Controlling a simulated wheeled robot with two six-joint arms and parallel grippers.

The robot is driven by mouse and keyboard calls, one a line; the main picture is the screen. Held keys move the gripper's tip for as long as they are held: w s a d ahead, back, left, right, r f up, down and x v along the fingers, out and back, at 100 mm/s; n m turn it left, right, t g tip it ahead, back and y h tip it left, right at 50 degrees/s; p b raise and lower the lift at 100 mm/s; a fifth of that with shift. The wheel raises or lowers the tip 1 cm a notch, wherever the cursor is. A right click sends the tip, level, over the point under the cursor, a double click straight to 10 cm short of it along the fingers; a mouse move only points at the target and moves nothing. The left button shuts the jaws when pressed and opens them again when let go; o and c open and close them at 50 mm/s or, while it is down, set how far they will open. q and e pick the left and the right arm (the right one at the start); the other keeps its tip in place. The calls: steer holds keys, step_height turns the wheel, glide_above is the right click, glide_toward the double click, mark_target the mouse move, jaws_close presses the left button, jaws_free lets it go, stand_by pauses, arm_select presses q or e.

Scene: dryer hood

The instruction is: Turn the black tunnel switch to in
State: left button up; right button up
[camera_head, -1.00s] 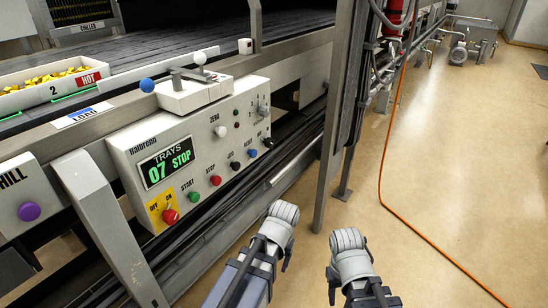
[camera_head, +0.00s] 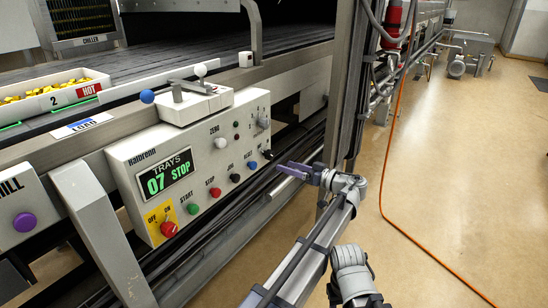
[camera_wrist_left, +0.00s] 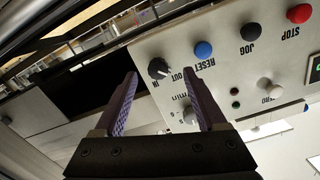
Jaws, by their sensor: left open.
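The black tunnel switch (camera_head: 268,154) is a small knob at the lower right end of the white control panel. In the left wrist view the panel shows upside down, with the black switch (camera_wrist_left: 158,68) beside the words IN and OUT. A light mark on the knob seems to lie on the OUT side, but it is small. My left gripper (camera_head: 285,168) is open and empty, just right of the switch and apart from it. In the wrist view its purple fingers (camera_wrist_left: 159,80) stand on either side of the switch's line. My right gripper's fingers are out of sight.
A blue reset button (camera_head: 252,155), black jog button (camera_head: 235,178) and grey timer dial (camera_head: 263,122) are close to the switch. A steel post (camera_head: 345,90) stands right of the panel. An orange hose (camera_head: 390,150) lies on the open floor.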

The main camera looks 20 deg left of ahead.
mark_target(273, 156)
arm_select(q)
steer(key=shift+t+y, duration=0.3)
steer(key=shift+w+r+x, duration=0.15)
steer(key=shift+r+x, duration=0.05)
steer(key=shift+x, duration=1)
steer(key=shift+w+r+x, duration=0.15)
steer(key=shift+r+x, duration=0.05)
steer(key=shift+x, duration=1)
steer(key=shift+w+r+x, duration=0.15)
steer(key=shift+x, duration=1.05)
steer(key=shift+d, duration=0.2)
jaws_close()
